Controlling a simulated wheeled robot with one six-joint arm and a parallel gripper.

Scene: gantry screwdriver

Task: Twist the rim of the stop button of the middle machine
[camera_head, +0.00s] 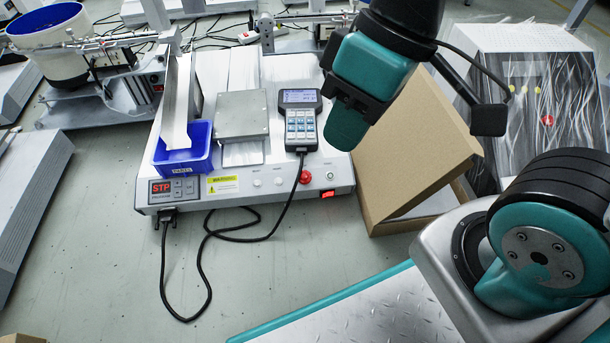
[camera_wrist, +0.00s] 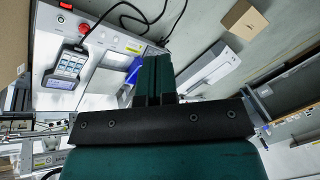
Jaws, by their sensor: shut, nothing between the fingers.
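The middle machine (camera_head: 235,182) is a white box on the floor with a sloped front panel. Its red stop button (camera_head: 305,177) sits on the front edge, right of the middle, and also shows at the upper left of the wrist view (camera_wrist: 83,29). A red power switch (camera_head: 328,194) is just below and right of it. My gripper (camera_head: 347,124) is above the machine's right side, apart from the button. Its teal fingers are closed together and empty in the wrist view (camera_wrist: 154,62). The button's rim is too small to make out clearly.
A keypad device (camera_head: 300,120) lies on the machine behind the button, its black cable running past the button to the floor. A blue bin (camera_head: 184,150) stands at the left. An open cardboard box (camera_head: 405,150) stands close at the right. Floor in front is mostly clear.

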